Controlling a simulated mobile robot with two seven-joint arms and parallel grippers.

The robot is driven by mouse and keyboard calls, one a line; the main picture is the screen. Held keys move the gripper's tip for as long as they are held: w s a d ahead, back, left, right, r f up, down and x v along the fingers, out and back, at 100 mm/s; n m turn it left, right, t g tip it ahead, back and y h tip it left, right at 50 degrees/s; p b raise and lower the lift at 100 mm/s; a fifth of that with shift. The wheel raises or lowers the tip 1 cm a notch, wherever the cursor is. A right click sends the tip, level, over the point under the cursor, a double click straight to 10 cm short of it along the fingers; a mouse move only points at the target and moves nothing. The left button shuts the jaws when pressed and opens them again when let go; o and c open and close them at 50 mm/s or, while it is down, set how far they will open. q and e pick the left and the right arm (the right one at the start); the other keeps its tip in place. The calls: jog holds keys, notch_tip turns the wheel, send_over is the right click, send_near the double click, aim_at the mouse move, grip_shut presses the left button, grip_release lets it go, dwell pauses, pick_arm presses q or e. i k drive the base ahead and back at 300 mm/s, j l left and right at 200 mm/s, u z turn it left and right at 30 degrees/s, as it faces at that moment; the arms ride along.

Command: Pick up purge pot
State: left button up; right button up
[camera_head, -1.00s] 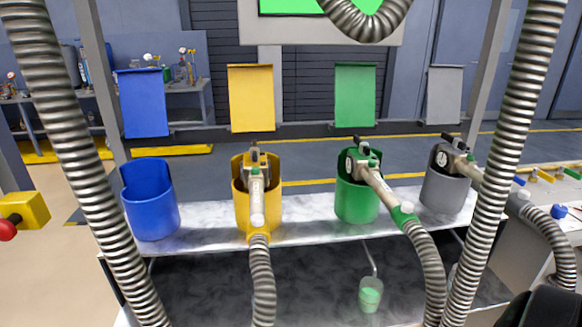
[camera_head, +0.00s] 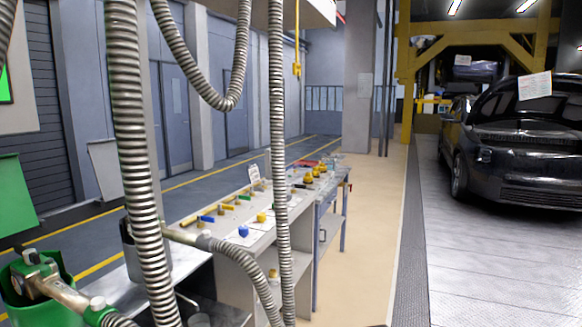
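A small clear cup (camera_head: 199,320) with a thin bent handle shows at the bottom edge, low beside the metal bench; most of it is cut off. It looks like the pot with green liquid seen earlier, but I cannot see its contents now. I see no gripper in the view, and nothing is held in sight.
A green holder (camera_head: 50,310) with a filling nozzle (camera_head: 45,280) stands at the lower left. Ribbed hoses (camera_head: 140,170) hang in front. A side bench (camera_head: 240,220) carries coloured caps and valves. A black car (camera_head: 520,140) stands right; the beige floor (camera_head: 365,240) between is clear.

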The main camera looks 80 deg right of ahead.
aim_at(330, 161)
jog(key=z, duration=3)
jog(key=i+z, duration=0.25)
jog(key=i, duration=4.8)
jog(key=i+u, duration=0.15)
jog(key=i, duration=0.25)
jog(key=i+l+u, duration=0.15)
jog(key=i, duration=0.2)
jog(key=i+l+u, duration=0.15)
jog(key=i, duration=0.25)
